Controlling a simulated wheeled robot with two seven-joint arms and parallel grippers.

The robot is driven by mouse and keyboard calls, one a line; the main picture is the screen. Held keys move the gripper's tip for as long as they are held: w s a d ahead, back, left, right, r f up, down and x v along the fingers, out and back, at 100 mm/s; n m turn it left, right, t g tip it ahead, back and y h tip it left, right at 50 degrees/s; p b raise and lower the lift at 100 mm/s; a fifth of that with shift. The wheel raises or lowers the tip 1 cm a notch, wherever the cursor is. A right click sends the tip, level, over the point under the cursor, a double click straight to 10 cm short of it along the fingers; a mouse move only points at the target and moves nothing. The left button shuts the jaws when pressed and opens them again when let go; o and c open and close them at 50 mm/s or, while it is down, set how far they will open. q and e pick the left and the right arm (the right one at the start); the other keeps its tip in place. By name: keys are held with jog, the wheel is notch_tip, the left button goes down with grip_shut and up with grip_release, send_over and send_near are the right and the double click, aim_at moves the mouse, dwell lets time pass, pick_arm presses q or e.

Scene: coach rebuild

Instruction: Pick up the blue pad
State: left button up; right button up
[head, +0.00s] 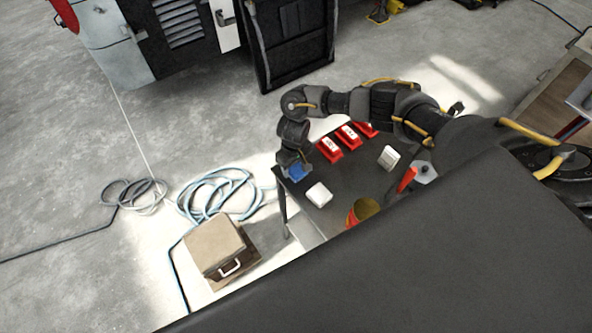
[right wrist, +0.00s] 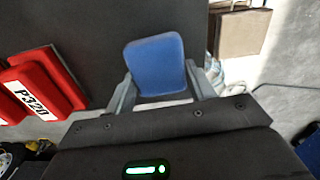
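The blue pad (head: 298,172) is at the near-left corner of the dark table (head: 345,205), under my right gripper (head: 289,166). In the right wrist view the blue pad (right wrist: 156,66) lies between the two fingers of my right gripper (right wrist: 160,82), one finger along each side edge. The fingers are about as far apart as the pad is wide. I cannot tell whether they press on it, or whether the pad rests on the table. My left gripper is not in view.
A case (head: 215,246) and hoses lie on the floor.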

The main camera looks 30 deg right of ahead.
aim_at(293, 182)
jog(key=shift+c, duration=1.2)
jog(key=shift+r, duration=0.45)
notch_tip(293, 182, up, 2)
jog(key=shift+w+r, duration=0.1)
jog(key=shift+r, duration=0.15)
jog(key=s+a+r+p, duration=0.3)
jog(key=s+a+r, duration=0.4)
jog(key=s, duration=0.5)
jog(key=shift+a+r, duration=0.25)
jog(key=shift+r, duration=1.05)
